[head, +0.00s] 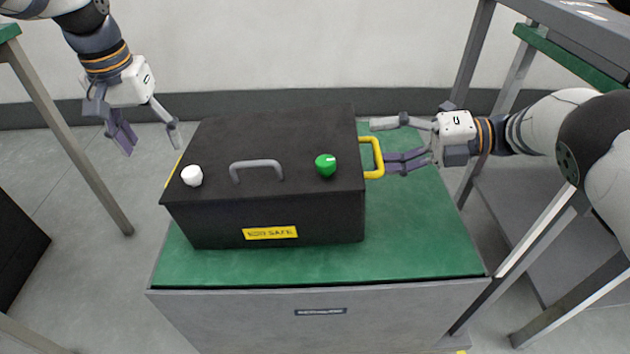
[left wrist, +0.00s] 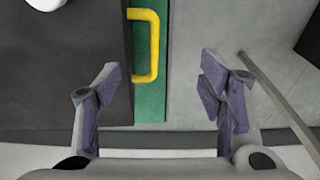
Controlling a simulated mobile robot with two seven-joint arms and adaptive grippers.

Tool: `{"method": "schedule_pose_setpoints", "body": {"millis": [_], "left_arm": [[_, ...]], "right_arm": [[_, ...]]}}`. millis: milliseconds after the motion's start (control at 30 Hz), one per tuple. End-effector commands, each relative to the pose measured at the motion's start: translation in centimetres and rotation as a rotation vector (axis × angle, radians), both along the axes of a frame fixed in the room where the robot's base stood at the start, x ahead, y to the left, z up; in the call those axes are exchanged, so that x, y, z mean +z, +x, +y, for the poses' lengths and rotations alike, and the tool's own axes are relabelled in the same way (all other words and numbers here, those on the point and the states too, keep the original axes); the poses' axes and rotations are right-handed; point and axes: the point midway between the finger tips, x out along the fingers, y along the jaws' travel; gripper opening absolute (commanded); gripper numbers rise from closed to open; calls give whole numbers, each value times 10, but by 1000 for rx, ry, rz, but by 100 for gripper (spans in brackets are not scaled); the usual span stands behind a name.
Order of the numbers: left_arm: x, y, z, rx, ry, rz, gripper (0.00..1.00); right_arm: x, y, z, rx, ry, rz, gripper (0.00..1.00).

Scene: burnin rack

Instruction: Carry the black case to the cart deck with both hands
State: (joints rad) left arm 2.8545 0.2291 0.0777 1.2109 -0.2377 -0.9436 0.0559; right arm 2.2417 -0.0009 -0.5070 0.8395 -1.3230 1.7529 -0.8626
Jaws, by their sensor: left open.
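The black case (head: 270,130) sits upright on a green mat (head: 420,240) on top of a grey cabinet-like base (head: 320,325). It has a yellow handle (head: 376,158) on its right side; only a sliver of the left yellow handle (head: 172,170) shows. My left gripper (head: 148,142) is open and empty, above and left of the case. In the left wrist view, the left handle (left wrist: 155,45) lies ahead, between the lines of the open fingers (left wrist: 165,95). My right gripper (head: 384,145) is open, its fingertips close to the right handle; contact is unclear.
The lid carries a grey grip (head: 257,168), a white knob (head: 192,175) and a green knob (head: 325,164). A grey frame with a green shelf (head: 570,55) stands at the right. A green-topped table leg (head: 70,140) and a dark box (head: 15,240) are at left.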

Motion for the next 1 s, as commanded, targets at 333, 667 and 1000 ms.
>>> {"method": "schedule_pose_setpoints", "body": {"millis": [333,667,1000], "left_arm": [[0,0,0,0,0,0,63],[-2,0,0,0,0,2,63],[-14,0,0,0,0,10,63]], "right_arm": [[48,0,0,0,2,-2,69],[47,0,-7,0,3,-1,69],[45,-2,-43,-1,1,1,69]]}}
